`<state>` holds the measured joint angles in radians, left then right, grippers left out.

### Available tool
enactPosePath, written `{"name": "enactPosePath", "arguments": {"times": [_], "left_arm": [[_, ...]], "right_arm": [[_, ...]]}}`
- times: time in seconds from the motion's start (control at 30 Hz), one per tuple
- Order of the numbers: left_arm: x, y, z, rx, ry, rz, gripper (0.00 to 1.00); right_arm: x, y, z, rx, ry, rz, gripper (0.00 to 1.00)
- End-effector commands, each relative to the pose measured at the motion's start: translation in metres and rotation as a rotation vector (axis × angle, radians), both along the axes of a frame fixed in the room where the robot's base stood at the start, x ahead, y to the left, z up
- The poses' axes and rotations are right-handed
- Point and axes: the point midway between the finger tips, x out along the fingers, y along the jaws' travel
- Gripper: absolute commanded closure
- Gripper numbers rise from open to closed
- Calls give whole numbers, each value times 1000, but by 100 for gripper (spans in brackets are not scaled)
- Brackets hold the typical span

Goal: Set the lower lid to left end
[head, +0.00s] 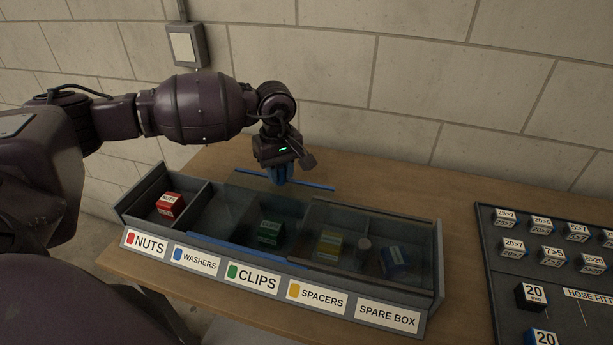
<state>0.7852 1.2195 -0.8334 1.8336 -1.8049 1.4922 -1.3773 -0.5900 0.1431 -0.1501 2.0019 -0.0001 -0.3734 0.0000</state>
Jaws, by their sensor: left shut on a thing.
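A long divided box (435,255) stands on the bench with two see-through sliding lids. The blue-edged lid (230,248), seemingly the lower one, covers the clips section and part of the washers section. The other, grey-edged lid (400,216) covers the spacers and spare box sections at the right end. The nuts section at the left end is uncovered. My left gripper (280,178) is at the back edge of the blue-edged lid, shut on its blue part. The fingertips are partly hidden by the gripper body. My right gripper is not in view.
A red box (170,205) sits in the nuts section. A green box (270,233), a yellow box (329,244) and a blue box (395,262) show under the lids. A dark board with labelled blocks (531,296) lies at right. The wall (420,90) is behind.

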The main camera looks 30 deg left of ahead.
Motion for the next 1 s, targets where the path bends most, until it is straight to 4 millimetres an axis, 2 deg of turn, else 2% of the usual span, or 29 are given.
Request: {"name": "enactPosePath", "arguments": {"times": [0.03,0.2,0.4,0.5,0.7,1.0], "left_arm": [[-5,18,-2,6,3,7,100],[-18,67,-2,7,4,7,100],[-31,118,-1,5,3,5,100],[-36,137,0,5,2,4,100],[-41,160,0,2,0,2,100],[-44,169,1,2,0,1,100]], "right_arm": [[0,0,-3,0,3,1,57],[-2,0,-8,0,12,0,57],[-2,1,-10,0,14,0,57],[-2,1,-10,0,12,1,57],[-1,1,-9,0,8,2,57],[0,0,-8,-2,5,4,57]]}}
